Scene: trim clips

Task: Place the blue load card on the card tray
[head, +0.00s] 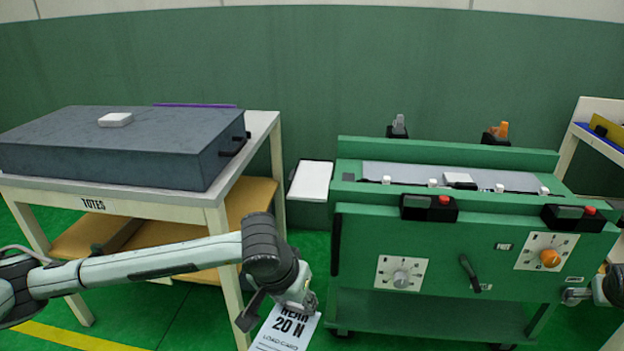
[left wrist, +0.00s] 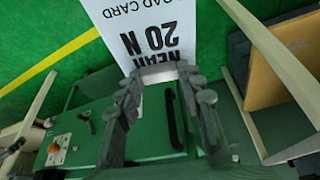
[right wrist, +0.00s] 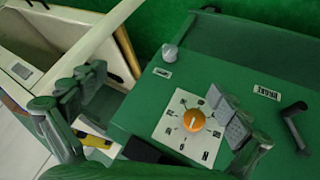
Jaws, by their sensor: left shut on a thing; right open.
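My left gripper (head: 278,303) is shut on a white load card (head: 284,332) with black print reading "NEAR 20 N". The card hangs low in front of the green machine, its lower end cut off by the frame. In the left wrist view the card (left wrist: 150,40) sits between the fingertips (left wrist: 163,78). No blue shows on its visible face. A white flat panel (head: 311,181) is fixed at the machine's left side; I cannot tell whether it is the card tray.
The green machine (head: 450,260) carries dials, a lever and clips along its top. A table (head: 262,125) at left bears a large grey case (head: 120,150). At far right a shelf (head: 600,108) holds blue and yellow items (head: 603,130). Green floor shows between table and machine.

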